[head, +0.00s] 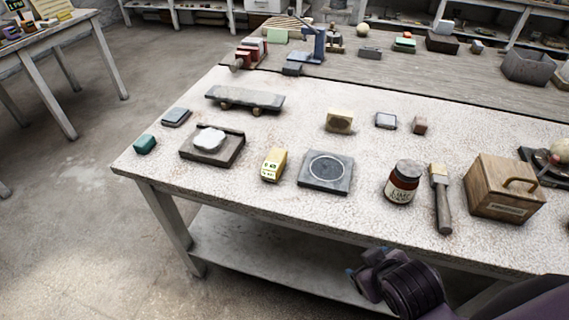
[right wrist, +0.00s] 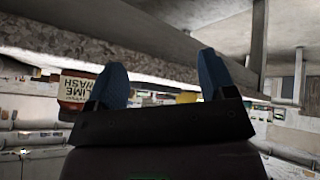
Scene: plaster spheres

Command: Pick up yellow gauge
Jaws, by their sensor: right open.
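The yellow gauge (head: 273,165) is a small block with dark markings on its lower face. It stands on the pale, speckled table (head: 240,205) near the front edge, between a white-topped tray and a dark square plate. My right gripper (head: 366,262) is in front of the table's front edge, right of the gauge and well apart from it. In the right wrist view its two blue fingers (right wrist: 163,75) are spread with nothing held. A small yellow patch (right wrist: 187,97) shows between them, perhaps the gauge. My left gripper is not in view.
The dark plate (head: 325,172) is close right of the gauge; the tray (head: 225,154) is at its left. Bare tabletop lies behind the gauge.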

